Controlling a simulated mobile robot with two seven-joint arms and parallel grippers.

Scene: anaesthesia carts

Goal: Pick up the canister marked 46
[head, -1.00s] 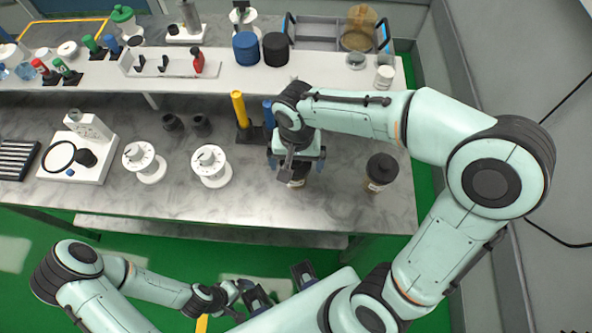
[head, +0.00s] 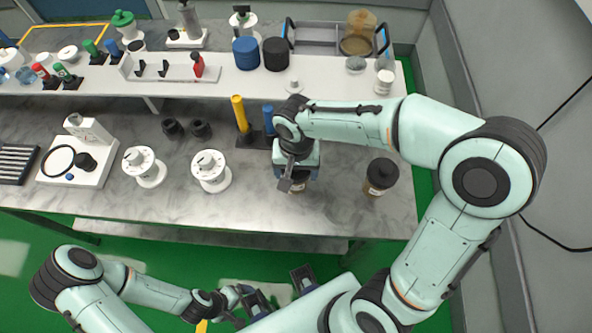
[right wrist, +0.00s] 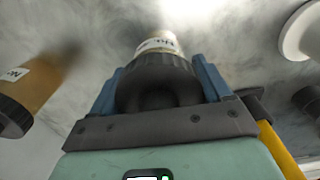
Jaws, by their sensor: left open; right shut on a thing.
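My right gripper (head: 296,178) is shut on a canister. In the right wrist view its blue fingers (right wrist: 160,88) press on both sides of the canister's black ribbed lid (right wrist: 157,80). The canister's pale body and white label (right wrist: 158,44) show beyond the lid; I cannot read the label's marking. In the head view the canister is mostly hidden under the gripper. A second canister (head: 376,188), brown with a black lid and a label, stands apart to the right; it also shows in the right wrist view (right wrist: 32,88). My left gripper (head: 280,296) is open and empty, low in front of the bench.
Two white spools (head: 211,172) stand left of the held canister. A yellow cylinder (head: 240,112) and a blue one (head: 268,118) stand close behind my right gripper. The raised shelf (head: 220,82) behind is crowded. The bench's front strip (head: 240,215) is clear.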

